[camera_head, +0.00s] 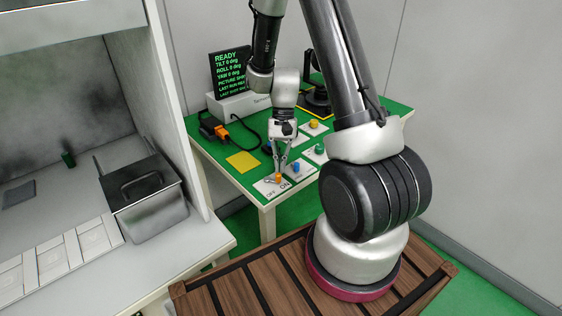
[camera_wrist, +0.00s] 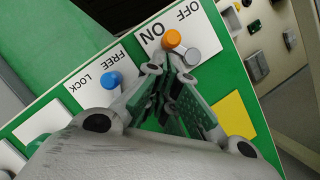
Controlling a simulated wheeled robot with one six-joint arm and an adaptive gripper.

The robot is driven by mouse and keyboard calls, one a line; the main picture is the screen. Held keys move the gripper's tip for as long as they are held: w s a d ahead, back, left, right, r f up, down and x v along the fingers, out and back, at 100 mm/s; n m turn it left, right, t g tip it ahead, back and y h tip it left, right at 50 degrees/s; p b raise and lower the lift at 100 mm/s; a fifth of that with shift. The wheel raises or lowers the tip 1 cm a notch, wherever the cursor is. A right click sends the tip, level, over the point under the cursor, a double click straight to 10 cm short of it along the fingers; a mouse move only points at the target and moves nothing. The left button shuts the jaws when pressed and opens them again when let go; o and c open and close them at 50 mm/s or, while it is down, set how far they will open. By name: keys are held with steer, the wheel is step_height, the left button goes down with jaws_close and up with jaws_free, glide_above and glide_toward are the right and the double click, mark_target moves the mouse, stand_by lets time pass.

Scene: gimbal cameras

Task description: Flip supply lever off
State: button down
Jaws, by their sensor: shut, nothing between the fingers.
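The supply lever (camera_head: 279,178) has an orange knob and stands on a white plate marked OFF and ON at the near corner of the green table. In the wrist view, the orange knob (camera_wrist: 172,39) shows just beyond my fingertips, with a grey round part beside it. The knob lies near the ON lettering; which way the lever leans is hard to tell. My gripper (camera_head: 279,170) points down at the lever, its fingers shut and empty. In the wrist view, the fingertips (camera_wrist: 168,65) are close to the knob; whether they touch it is unclear.
A blue lever (camera_wrist: 111,79) on a FREE/LOCK plate stands right beside the supply lever. Green (camera_head: 320,149) and yellow (camera_head: 314,124) knobs sit farther back. A yellow square (camera_head: 243,161) lies flat to the left. A display reading READY (camera_head: 228,70) stands behind.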

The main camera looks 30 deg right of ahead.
steer(key=shift+s+m+t+y, duration=0.3)
steer(key=shift+s+m, duration=0.2)
steer(key=shift+m, duration=0.6)
steer(key=s+m, duration=0.1)
steer(key=m, duration=0.1)
steer(key=shift+s+m+t, duration=0.1)
steer(key=shift+m+t, duration=0.2)
steer(key=shift+t, duration=0.1)
steer(key=m, duration=0.1)
steer(key=s+m+t, duration=0.1)
steer(key=shift+a+m+y, duration=0.2)
steer(key=shift+m+y, duration=0.2)
steer(key=m, duration=0.1)
steer(key=s+a+m+t, duration=0.1)
steer(key=m, duration=0.1)
steer(key=shift+s+a, duration=0.1)
steer(key=shift+s, duration=0.15)
steer(key=shift+w, duration=0.2)
steer(key=shift+w+a, duration=0.1)
steer(key=shift+w, duration=0.5)
